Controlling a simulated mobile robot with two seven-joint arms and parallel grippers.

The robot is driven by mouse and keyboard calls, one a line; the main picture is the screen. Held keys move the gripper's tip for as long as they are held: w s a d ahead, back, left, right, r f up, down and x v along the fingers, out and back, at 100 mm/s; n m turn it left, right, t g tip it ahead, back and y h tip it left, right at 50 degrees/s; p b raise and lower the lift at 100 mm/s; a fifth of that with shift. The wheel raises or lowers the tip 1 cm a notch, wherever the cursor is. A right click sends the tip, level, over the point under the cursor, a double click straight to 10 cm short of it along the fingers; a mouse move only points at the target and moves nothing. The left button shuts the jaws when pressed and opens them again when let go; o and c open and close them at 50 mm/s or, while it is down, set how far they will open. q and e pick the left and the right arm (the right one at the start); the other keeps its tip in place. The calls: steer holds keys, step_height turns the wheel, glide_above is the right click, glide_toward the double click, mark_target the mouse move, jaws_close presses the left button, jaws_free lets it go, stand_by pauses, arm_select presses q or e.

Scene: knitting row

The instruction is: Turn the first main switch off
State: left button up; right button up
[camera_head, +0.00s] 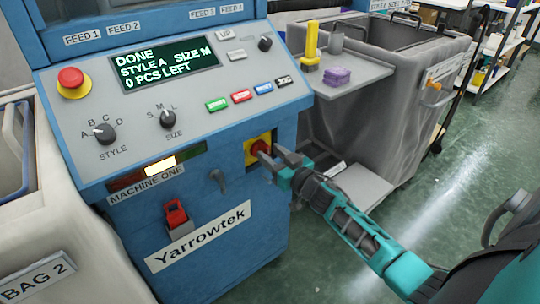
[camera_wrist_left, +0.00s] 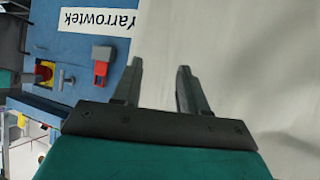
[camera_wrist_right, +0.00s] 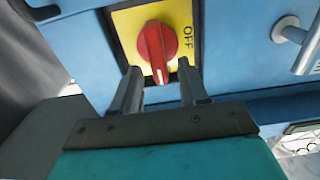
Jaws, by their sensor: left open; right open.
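The main switch is a red rotary knob (camera_wrist_right: 157,52) on a yellow plate (camera_wrist_right: 124,22) on the blue front of machine one (camera_head: 231,186). In the right wrist view the knob's white mark points down toward my fingers, and the word OFF is at the plate's right side. In the head view the knob (camera_head: 259,147) is partly covered by my right gripper (camera_head: 272,158). The right gripper is open, its fingertips just short of the knob, one to each side. My left gripper (camera_wrist_left: 158,72) is open and empty, in front of a pale bag surface; the switch shows small at far left there.
The panel display (camera_head: 165,65) reads DONE, STYLE A SIZE M, 0 PCS LEFT. A grey handle (camera_head: 218,180) and a red lever (camera_head: 176,216) are left of the switch. A grey shelf (camera_head: 365,70) and cart stand right. Open green floor lies at right.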

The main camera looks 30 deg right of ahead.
steer(key=shift+w, duration=0.55)
steer(key=shift+c, duration=0.4)
jaws_close()
